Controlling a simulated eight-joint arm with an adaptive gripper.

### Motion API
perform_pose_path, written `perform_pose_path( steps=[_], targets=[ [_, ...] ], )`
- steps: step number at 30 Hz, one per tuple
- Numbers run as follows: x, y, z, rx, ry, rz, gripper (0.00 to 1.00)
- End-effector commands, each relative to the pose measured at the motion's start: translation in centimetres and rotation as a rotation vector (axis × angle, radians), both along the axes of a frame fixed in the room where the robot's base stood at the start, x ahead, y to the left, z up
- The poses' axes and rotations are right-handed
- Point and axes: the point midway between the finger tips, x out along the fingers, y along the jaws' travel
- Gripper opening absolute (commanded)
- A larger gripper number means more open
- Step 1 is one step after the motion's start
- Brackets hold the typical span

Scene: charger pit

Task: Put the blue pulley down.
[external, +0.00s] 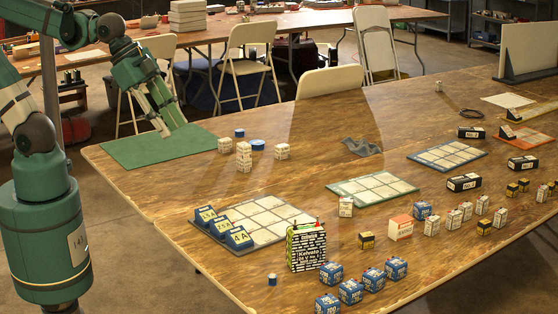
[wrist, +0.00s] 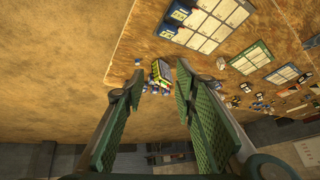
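My gripper (external: 163,131) points down over the green mat (external: 130,152) at the table's far left corner. In the wrist view my gripper (wrist: 161,80) has its two green-padded fingers spread wide, and I see nothing held between them. A flat blue round piece (external: 258,144), perhaps the blue pulley, lies on the table right of the mat, apart from the gripper. Another small blue cylinder (external: 272,280) stands near the front edge. I cannot tell for certain which one is the pulley.
Pale small blocks (external: 243,155) stand close to the blue pieces. A grid board (external: 265,218) with blue angled signs lies nearer the front. Bare wood lies between mat and grid board.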

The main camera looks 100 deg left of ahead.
Motion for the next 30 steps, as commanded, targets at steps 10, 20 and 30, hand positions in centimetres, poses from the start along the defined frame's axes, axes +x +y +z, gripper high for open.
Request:
perform_pose_path(
  steps=[10,20,30],
  targets=[
    [-3.3,0.9,-0.7,-0.13,-0.06,0.217,0.28],
    [-3.8,1.0,-0.8,-0.155,-0.071,0.256,0.28],
    [-3.8,1.0,-0.8,-0.154,-0.071,0.255,0.55]
  ],
)
